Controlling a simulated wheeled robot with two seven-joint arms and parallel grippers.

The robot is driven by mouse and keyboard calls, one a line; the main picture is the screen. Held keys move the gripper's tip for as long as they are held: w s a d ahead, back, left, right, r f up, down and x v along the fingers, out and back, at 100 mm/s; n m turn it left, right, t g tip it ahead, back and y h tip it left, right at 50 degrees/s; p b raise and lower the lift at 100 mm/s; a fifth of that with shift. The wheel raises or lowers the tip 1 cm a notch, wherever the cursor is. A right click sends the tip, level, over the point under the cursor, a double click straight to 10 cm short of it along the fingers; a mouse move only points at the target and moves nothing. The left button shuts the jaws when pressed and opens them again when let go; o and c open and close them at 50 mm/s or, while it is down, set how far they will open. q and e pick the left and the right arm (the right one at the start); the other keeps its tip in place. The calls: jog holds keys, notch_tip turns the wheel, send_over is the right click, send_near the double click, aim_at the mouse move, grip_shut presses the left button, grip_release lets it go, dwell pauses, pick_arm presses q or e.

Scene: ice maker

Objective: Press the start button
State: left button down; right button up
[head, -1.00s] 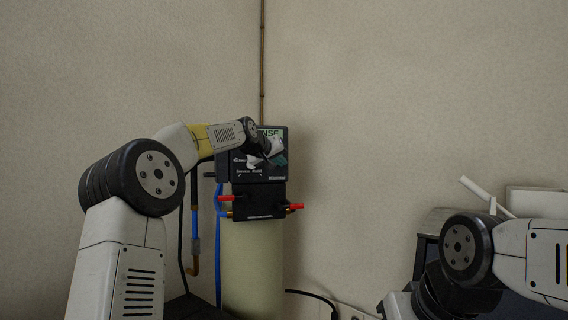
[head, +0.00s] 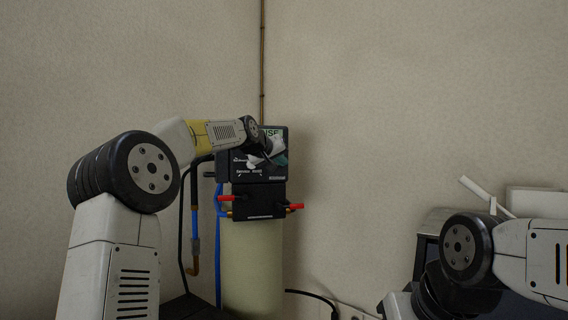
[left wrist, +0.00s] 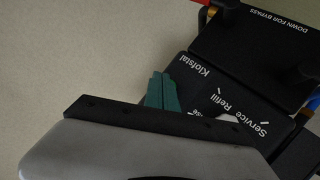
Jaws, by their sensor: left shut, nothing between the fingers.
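A black control box (head: 262,178) sits on top of a pale cylindrical tank (head: 252,262) in the corner. In the left wrist view its panel (left wrist: 205,85) shows the words "Service", "Refill" and "Klofstal". My left gripper (head: 281,160) is in front of the upper right of the panel and hides part of it. Its green fingertips (left wrist: 162,92) are shut with nothing between them and lie over the panel's edge in the wrist view. I cannot tell whether they touch it. No start button is clearly visible. My right gripper is out of view.
Blue and black pipes (head: 217,240) run down left of the tank. A dark metal unit (head: 428,240) stands at the right behind my right arm. The wall beside the box is bare.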

pick_arm(q)
jog(key=shift+s, duration=0.1)
jog(key=shift+s+d, duration=0.3)
jog(key=shift+s, duration=0.45)
jog(key=shift+s+d, duration=0.3)
jog(key=shift+s, duration=0.45)
jog(key=shift+s+d, duration=0.3)
jog(key=shift+s, duration=0.45)
jog(key=shift+s, duration=0.1)
jog(key=s+a+f+g+y, duration=0.1)
jog(key=s+a+f+g, duration=0.1)
jog(key=s+f, duration=0.7)
jog(key=s+a+f+m+g+y, duration=0.1)
jog(key=s+a+f+g, duration=0.2)
jog(key=s+f, duration=0.7)
jog(key=s+a+f+g+y, duration=0.1)
jog(key=s+a+f, duration=0.3)
jog(key=s, duration=1.9)
notch_tip(320, 180, down, 5)
jog(key=shift+s+a+f+m+g, duration=0.15)
jog(key=shift+s+a+m+g, duration=0.2)
jog(key=shift+g, duration=0.35)
